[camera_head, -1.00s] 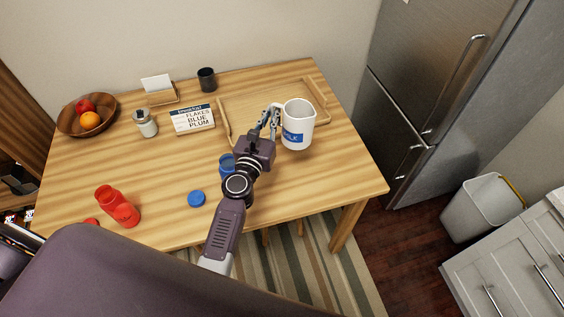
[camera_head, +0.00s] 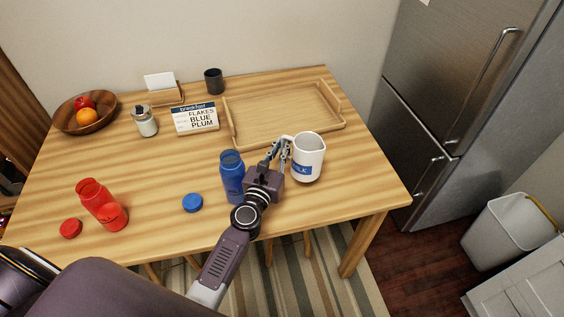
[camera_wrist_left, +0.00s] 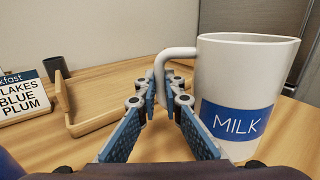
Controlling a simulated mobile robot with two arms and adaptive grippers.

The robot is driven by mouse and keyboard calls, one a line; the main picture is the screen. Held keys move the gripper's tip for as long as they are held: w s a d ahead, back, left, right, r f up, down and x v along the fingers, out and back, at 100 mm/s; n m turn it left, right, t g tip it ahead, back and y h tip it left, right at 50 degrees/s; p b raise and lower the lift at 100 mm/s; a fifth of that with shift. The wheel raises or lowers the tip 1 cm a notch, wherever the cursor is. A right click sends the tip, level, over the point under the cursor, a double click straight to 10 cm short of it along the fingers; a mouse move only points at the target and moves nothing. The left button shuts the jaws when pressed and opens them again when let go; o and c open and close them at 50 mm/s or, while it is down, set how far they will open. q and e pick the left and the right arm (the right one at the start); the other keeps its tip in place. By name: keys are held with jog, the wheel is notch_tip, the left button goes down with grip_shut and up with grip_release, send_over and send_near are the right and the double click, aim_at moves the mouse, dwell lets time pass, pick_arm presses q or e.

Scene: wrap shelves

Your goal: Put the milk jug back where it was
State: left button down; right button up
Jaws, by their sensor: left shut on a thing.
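The white milk jug (camera_head: 308,151) with a blue MILK label is at the right part of the wooden table, in front of the tray's near right side. My left gripper (camera_head: 284,147) is shut on the jug's handle. In the left wrist view the handle runs between the gripper's fingers (camera_wrist_left: 165,100), and the jug (camera_wrist_left: 245,85) stands upright to their right. I cannot tell whether its base touches the table. My right gripper is not in view.
The wooden tray (camera_head: 236,139) behind the jug is empty. A blue bottle (camera_head: 231,172) stands close left of my gripper. A blue lid (camera_head: 192,203), red bottle (camera_head: 102,206) and breakfast sign (camera_head: 195,119) are further left. The table's right front corner is clear.

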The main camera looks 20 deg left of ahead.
pick_arm(q)
jog(key=shift+f+b, duration=1.85)
jog(key=shift+f, duration=0.25)
jog(key=shift+f, duration=0.15)
jog(key=c, duration=2.1)
grip_release()
